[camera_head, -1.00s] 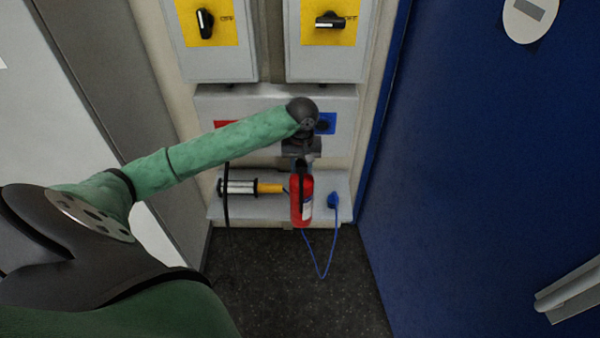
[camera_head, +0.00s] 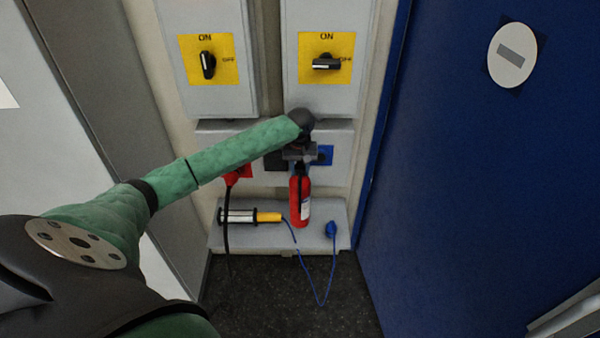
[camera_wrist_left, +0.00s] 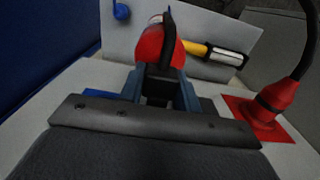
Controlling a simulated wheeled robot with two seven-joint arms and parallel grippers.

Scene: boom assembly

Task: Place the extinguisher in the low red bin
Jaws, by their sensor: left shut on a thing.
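The red fire extinguisher (camera_head: 300,204) hangs upright in front of the grey shelf in the head view. My left gripper (camera_head: 300,163) is shut on its black top. In the left wrist view the red extinguisher (camera_wrist_left: 152,45) shows between the blue-grey fingers of my left gripper (camera_wrist_left: 158,85). I cannot tell whether its base touches the shelf. No low red bin is visible in these frames. My right gripper is not in view.
The grey shelf (camera_head: 225,240) carries a yellow-tipped cylinder (camera_head: 243,216) and a blue plug (camera_head: 331,229) with a cord. A red plug (camera_head: 234,178) sits in the wall panel. A blue door (camera_head: 450,190) stands at right; dark floor (camera_head: 300,290) lies below.

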